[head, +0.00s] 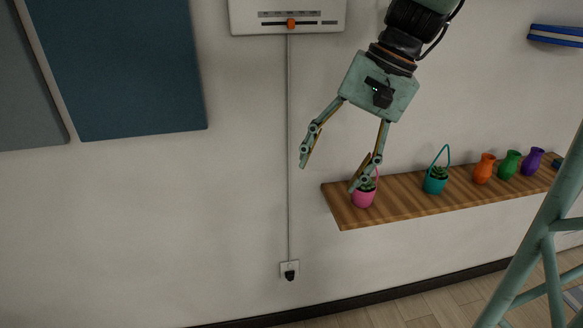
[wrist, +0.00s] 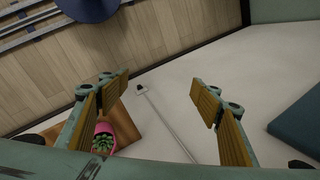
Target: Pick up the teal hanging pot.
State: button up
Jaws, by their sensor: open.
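The teal hanging pot (head: 435,184) stands upright on the wooden wall shelf in the head view. It holds a green plant and has a thin teal loop handle rising above it. My gripper (head: 329,177) is open and empty, to the left of the teal pot and apart from it. In the head view its right finger overlaps a pink pot. In the wrist view my gripper (wrist: 162,98) shows both fingers spread wide with nothing between them. The teal pot does not show in the wrist view.
The pink pot (head: 363,198) with a plant stands at the shelf's left end; it also shows in the wrist view (wrist: 118,128). Orange (head: 483,169), green (head: 508,165) and purple (head: 533,161) vases stand right of the teal pot on the shelf (head: 400,208). A ladder-like frame (head: 535,235) stands at right.

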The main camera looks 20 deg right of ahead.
jog(key=w+d+f+m+t+y, duration=0.25)
jog(key=d+f+m, duration=0.2)
jog(key=d, duration=0.45)
jog(key=w+d+f+m+t+y, duration=0.1)
jog(key=d+f+m+t, duration=0.2)
jog(key=d+m, duration=0.45)
jog(key=w+d+f+m+t+y, duration=0.2)
jog(key=d+f+m+t, duration=0.1)
jog(key=d, duration=0.7)
jog(key=s+d+f+m+t+h, duration=0.2)
jog(key=s+d+f+m, duration=0.1)
jog(key=d, duration=0.5)
jog(key=s+d+f+m+t+h, duration=0.2)
jog(key=d+f, duration=0.3)
jog(key=d, duration=0.4)
jog(key=s+d+f+m+t+h, duration=0.2)
jog(key=s+d+m, duration=0.3)
jog(key=d, duration=0.4)
jog(key=shift+d+f+t, duration=0.15)
jog(key=shift+f+t, duration=0.5)
jog(key=shift+f, duration=0.25)
send_near(428, 170)
jog(key=shift+w+f, duration=0.1)
jog(key=shift+w, duration=0.85)
jog(key=shift+w, duration=0.1)
jog(key=shift+w+a, duration=0.25)
jog(key=shift+w, duration=1)
jog(key=shift+w+a, duration=0.2)
jog(key=shift+w, duration=1)
